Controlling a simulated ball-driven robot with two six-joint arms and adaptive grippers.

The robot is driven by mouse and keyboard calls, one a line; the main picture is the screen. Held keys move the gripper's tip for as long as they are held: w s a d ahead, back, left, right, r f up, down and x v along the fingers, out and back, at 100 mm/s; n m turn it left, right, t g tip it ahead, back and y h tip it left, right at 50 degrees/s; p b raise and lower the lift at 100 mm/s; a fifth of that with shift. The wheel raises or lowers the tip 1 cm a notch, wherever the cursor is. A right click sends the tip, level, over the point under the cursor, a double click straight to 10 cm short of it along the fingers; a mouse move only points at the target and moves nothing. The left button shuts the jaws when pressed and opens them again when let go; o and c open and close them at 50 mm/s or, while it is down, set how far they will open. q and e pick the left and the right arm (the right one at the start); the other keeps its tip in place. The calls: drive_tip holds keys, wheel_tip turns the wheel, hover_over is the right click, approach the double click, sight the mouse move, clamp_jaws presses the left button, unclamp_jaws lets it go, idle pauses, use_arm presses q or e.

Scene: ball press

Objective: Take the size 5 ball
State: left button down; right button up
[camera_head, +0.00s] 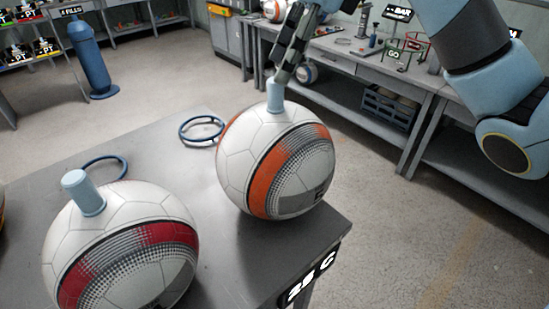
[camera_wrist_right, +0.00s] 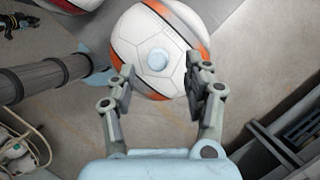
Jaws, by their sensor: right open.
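A white ball with an orange band (camera_head: 262,170) sits at the right corner of the grey table, a pale blue peg (camera_head: 275,95) upright on top. A white ball with a red band (camera_head: 120,250) and a similar peg (camera_head: 84,193) sits at front left. I cannot read a size on either ball. My right gripper (camera_head: 280,72) is open at the orange-banded ball's peg. In the right wrist view, its fingers (camera_wrist_right: 160,68) are spread to either side of the peg on the orange-banded ball (camera_wrist_right: 135,45); contact is not clear.
Two dark blue rings (camera_head: 201,129) (camera_head: 106,158) lie on the table behind the balls. A workbench (camera_head: 385,75) with tools and a crate below stands at the back right. A blue cylinder (camera_head: 92,60) stands on the floor at back left. The floor right of the table is clear.

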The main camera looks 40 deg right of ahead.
sight(275, 89)
drive_tip(key=p+x, duration=0.1)
drive_tip(key=x, duration=0.3)
drive_tip(key=shift+s+a+f+p, duration=0.1)
drive_tip(key=shift+s+f+p, duration=0.05)
drive_tip(key=shift+f+p, duration=0.15)
drive_tip(key=shift+f, duration=0.3)
clamp_jaws()
